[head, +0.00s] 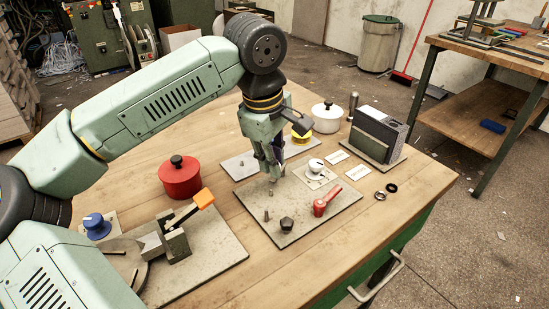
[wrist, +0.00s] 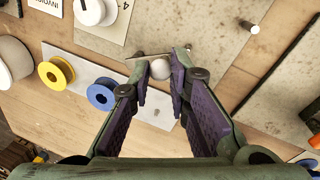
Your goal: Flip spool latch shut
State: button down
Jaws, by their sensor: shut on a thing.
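My gripper (head: 274,172) reaches down between the thin grey spool plate and the larger fixture board in the head view. In the wrist view its purple-lined fingers (wrist: 162,75) are closed around a pale round knob (wrist: 160,69). A thin metal bar (wrist: 137,55) lies beside the knob, and the two look like the spool latch. A blue spool (wrist: 101,95) and a yellow spool (wrist: 57,73) sit on the spool plate (wrist: 88,53) left of the fingers. The fingers hide part of the latch, and I cannot tell its angle.
A red pot (head: 180,178) and an orange-handled clamp (head: 203,198) stand left. A white pot (head: 327,118) and a grey box (head: 378,134) stand behind.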

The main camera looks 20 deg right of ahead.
jog(key=c, duration=1.5)
grip_release()
jog(key=r, duration=0.4)
jog(key=s+a+r, duration=0.1)
jog(key=r, duration=0.3)
jog(key=a+r, duration=0.1)
jog(key=r, duration=0.2)
jog(key=shift+s+r, duration=0.25)
jog(key=shift+r, duration=0.15)
